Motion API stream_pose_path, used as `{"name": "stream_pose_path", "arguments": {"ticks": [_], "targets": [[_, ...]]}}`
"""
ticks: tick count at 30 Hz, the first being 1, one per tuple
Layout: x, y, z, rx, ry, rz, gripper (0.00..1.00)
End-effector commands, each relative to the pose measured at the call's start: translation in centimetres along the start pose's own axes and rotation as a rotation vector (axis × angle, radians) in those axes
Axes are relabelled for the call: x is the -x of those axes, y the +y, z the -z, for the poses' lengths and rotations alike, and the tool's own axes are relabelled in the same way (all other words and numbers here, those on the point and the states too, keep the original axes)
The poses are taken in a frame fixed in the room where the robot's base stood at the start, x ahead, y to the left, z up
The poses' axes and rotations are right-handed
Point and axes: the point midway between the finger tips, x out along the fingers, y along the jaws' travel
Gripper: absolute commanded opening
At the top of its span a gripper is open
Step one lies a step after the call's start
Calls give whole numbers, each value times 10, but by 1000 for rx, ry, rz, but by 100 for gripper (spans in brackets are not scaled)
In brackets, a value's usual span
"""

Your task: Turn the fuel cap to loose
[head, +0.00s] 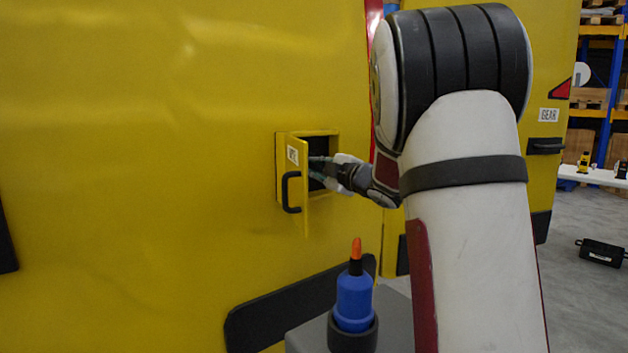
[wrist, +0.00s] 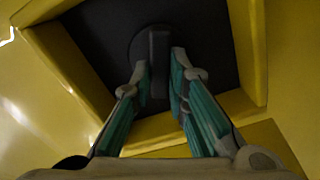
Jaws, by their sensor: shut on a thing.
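The fuel cap (wrist: 159,62) is a dark round cap with a raised grip bar, inside a dark square recess in the yellow panel. My gripper (wrist: 160,82) reaches into the recess in the wrist view, with one teal-padded finger on each side of the bar, shut on it. In the head view my gripper (head: 322,172) enters the recess past the open yellow flap door (head: 297,190), which has a black handle and a small label. The cap is hidden there by the flap and my gripper. The cap is dim, and no turn mark is readable.
A blue bottle (head: 354,298) with an orange tip stands in a black holder on a grey stand below the recess. The flap door stands out from the panel, left of my gripper. A black case (head: 601,252) lies on the floor at the right.

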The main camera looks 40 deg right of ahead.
Motion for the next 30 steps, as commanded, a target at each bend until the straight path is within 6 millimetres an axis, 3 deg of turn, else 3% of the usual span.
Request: {"name": "stream_pose_path", "arguments": {"ticks": [15,30], "targets": [[0,-5,-2,351,-1,2,0],[0,-4,-1,423,0,3,0]]}}
